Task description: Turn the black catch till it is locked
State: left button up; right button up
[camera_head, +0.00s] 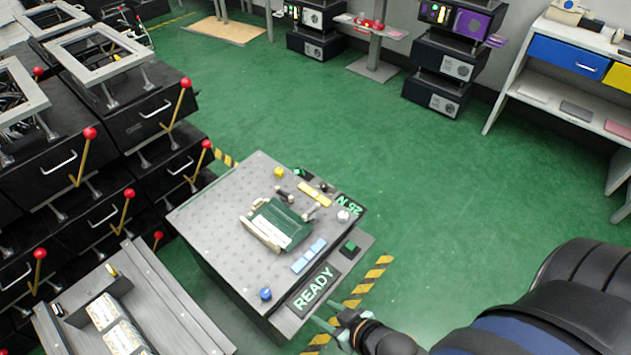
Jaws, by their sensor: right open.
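A grey perforated bench top (210,205) on a dark cabinet carries a dark green block (280,222) with a cream-coloured side piece. Behind the block are small dark lever-like parts (284,195); one of them may be the black catch, but they are too small to tell its position. My right gripper (338,325) is open and empty, low at the bench's front right corner, apart from the dark parts. My left gripper is not in view.
The bench also holds a yellow bar (316,194), light blue blocks (309,255), a blue knob (265,294) and a READY display (314,288). Black cabinets with red-knobbed levers (84,155) crowd the left. Green floor (440,190) is free at right.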

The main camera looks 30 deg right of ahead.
aim_at(285, 196)
jog(key=z, duration=0.65)
jog(key=l+u, duration=0.1)
jog(key=u, duration=0.4)
jog(key=i+l+u, duration=0.1)
jog(key=u, duration=0.4)
jog(key=l+u, duration=0.15)
jog(key=u, duration=0.35)
jog(key=l+u, duration=0.35)
jog(key=k+l+u, duration=0.3)
jog(key=l, duration=0.15)
jog(key=k+l, duration=0.1)
jog(key=l, duration=0.35)
jog(key=k+l+u, duration=0.15)
jog(key=l, duration=0.25)
jog(key=k+l, duration=0.15)
jog(key=l, duration=0.25)
jog(key=i+l+u, duration=0.05)
